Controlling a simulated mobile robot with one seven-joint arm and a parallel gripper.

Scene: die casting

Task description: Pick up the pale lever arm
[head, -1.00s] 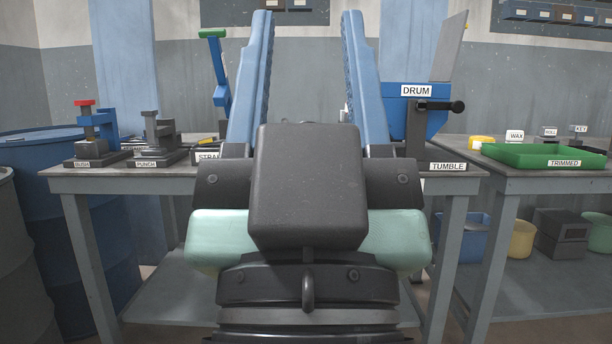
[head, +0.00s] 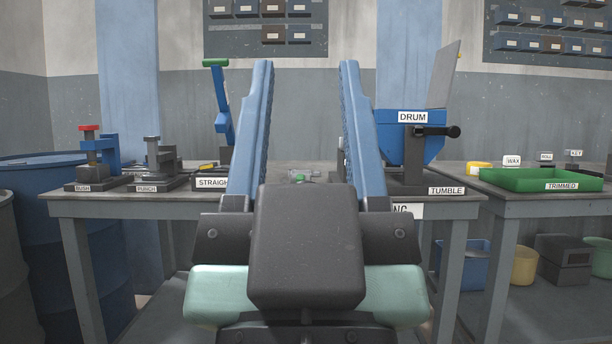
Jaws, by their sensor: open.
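My gripper (head: 305,75) is open and empty in the middle of the head view, with its two blue fingers pointing up and away over the workbench (head: 150,205). Between the fingers, at the far part of the bench top, lies a small cluster of pale grey and green items (head: 302,176). It is too small to tell whether the pale lever arm is among them. The gripper's dark body hides the near bench edge and part of the top. The fingers appear apart from the items.
The bush press (head: 90,160), punch press (head: 153,165) and green-handled straightening press (head: 221,110) stand left. The blue drum tumbler (head: 405,145) stands close to the right finger. A green trimmed tray (head: 520,181) is on the right bench. A blue barrel (head: 60,230) stands at left.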

